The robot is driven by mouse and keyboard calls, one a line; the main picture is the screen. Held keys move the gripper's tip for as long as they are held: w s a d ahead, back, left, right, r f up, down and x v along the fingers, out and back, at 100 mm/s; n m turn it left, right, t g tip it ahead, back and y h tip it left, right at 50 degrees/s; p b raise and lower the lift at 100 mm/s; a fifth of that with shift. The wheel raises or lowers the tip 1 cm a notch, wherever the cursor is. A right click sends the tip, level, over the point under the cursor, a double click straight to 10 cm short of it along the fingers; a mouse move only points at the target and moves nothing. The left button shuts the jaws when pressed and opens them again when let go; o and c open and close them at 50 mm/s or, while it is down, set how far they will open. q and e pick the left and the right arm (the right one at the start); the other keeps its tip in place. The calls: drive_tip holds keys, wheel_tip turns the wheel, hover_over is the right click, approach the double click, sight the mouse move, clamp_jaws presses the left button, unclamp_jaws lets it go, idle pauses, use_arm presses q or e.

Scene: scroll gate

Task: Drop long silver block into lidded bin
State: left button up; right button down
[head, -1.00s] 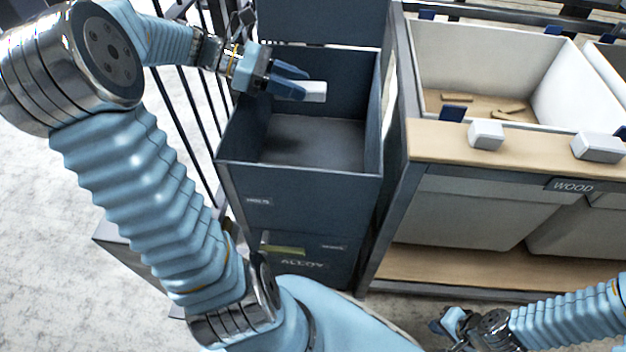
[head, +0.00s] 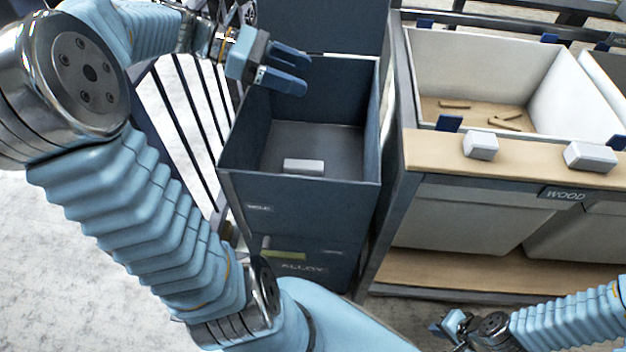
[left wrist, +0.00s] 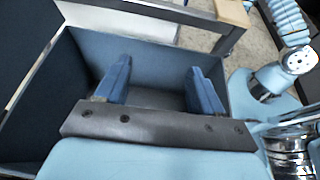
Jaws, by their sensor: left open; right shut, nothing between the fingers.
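The long silver block (head: 304,166) lies flat on the floor of the dark blue lidded bin (head: 300,195), near its front wall. The bin's lid (head: 320,25) stands raised at the back. My left gripper (head: 297,70) is open and empty above the back left of the bin. In the left wrist view my left gripper (left wrist: 158,85) shows its two fingers spread over the bin (left wrist: 100,45), and the block is not visible there. My right gripper (head: 440,325) is low at the bottom right, shut and empty.
A wooden-edged bench (head: 430,150) stands right of the bin, with two pale blocks (head: 481,145) (head: 591,156) on its front ledge. A white tub (head: 560,85) there holds several wood pieces (head: 505,122). Dark railings (head: 190,110) stand left of the bin.

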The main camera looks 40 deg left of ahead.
use_arm(q)
drive_tip(key=s+d+r+p, duration=0.1)
drive_tip(key=s+d+r, duration=0.5)
drive_tip(key=s+d, duration=0.1)
drive_tip(key=shift+s+d+r, duration=0.15)
drive_tip(key=shift+s, duration=0.45)
